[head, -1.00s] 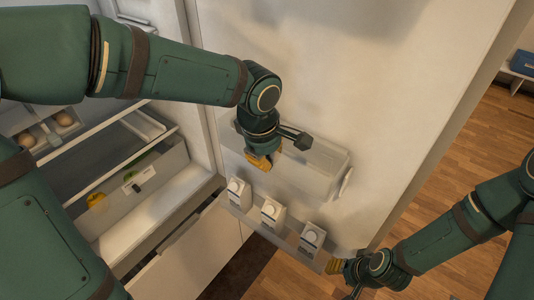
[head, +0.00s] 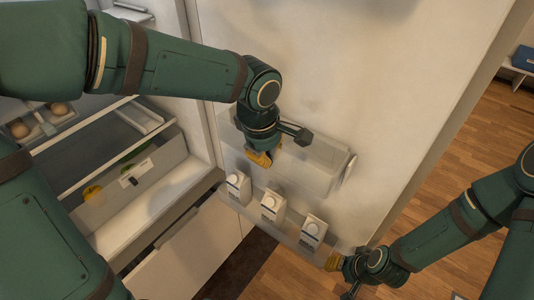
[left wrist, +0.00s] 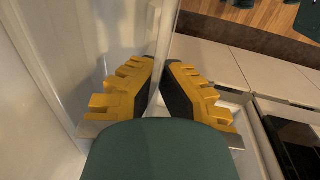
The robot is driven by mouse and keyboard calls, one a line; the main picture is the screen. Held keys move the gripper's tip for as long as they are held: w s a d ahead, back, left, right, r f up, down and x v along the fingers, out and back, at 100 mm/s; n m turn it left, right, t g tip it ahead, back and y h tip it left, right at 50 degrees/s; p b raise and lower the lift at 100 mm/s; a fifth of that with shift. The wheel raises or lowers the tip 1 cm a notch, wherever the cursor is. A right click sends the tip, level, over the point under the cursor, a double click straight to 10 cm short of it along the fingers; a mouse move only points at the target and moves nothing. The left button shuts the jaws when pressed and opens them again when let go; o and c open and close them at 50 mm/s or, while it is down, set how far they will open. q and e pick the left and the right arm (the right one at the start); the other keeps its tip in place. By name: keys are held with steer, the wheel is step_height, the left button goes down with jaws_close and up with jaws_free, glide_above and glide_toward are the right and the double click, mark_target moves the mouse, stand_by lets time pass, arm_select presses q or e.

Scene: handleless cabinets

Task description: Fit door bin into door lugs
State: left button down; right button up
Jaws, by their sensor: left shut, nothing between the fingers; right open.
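A clear, empty door bin (head: 318,172) lies against the white fridge door (head: 340,70). Below it a second clear bin (head: 283,236) holds white cartons (head: 270,206) in a row. I cannot tell how either bin sits on its lugs; no lugs show clearly. My left gripper (head: 259,158) is shut and empty, over the left part of the upper bin. Its yellow fingers also show in the left wrist view (left wrist: 161,70), close to a pale upright edge. My right gripper (head: 333,261) is open at the right end of the lower bin; contact is unclear.
The open fridge at left has glass shelves, eggs (head: 20,130) and a drawer (head: 130,182) with produce. A white cabinet front (head: 190,250) is below.

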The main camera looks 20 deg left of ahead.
arm_select(q)
steer(key=shift+f, duration=0.2)
steer(key=c, duration=1.1)
jaws_free()
steer(key=shift+o, duration=0.2)
step_height(320, 180, up, 12)
steer(key=s, duration=0.2)
steer(key=shift+a, duration=0.4)
steer(key=shift+f, duration=0.1)
